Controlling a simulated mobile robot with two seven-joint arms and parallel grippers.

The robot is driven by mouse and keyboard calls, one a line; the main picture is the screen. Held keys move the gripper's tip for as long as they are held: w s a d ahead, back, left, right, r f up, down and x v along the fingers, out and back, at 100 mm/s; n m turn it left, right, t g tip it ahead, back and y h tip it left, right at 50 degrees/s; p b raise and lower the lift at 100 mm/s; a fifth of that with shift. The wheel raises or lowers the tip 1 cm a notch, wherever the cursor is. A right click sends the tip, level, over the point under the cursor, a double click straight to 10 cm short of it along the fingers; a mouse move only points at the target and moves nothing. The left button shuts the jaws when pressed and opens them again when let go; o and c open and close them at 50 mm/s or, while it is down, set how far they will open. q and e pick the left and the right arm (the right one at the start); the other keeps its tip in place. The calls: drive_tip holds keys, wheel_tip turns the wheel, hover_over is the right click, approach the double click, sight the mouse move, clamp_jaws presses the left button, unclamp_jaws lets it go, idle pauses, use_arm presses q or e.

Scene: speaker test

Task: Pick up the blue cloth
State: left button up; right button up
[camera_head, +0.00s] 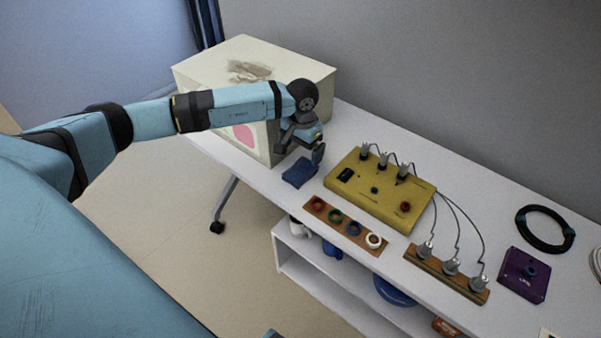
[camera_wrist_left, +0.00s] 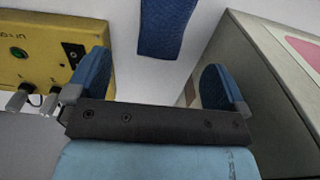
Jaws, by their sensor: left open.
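The blue cloth (camera_head: 300,172) lies folded on the white table near its front edge, between the cream box and the yellow panel. It also shows at the top of the left wrist view (camera_wrist_left: 165,26), ahead of the fingers and partly cut off by the frame edge. My left gripper (camera_head: 301,152) is open and empty, just behind the cloth in the head view. In the left wrist view the two blue fingertips (camera_wrist_left: 155,82) stand wide apart, with bare white table between them and the cloth. My right gripper is not in view.
The cream box (camera_head: 290,58) stands close on the left of the gripper. The yellow panel (camera_head: 385,205) with knobs and cables is close on the right. A strip with colored rings (camera_head: 345,228), a wooden strip (camera_head: 425,262), a purple box (camera_head: 524,272) and a black ring (camera_head: 525,240) lie further right.

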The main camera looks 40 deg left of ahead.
sight(301, 169)
use_arm(q)
drive_tip(key=f, duration=0.7)
drive_tip(key=shift+w+a+f, duration=0.15)
drive_tip(key=shift+a+f, duration=0.05)
drive_tip(key=shift+f, duration=0.15)
drive_tip(key=c, duration=1)
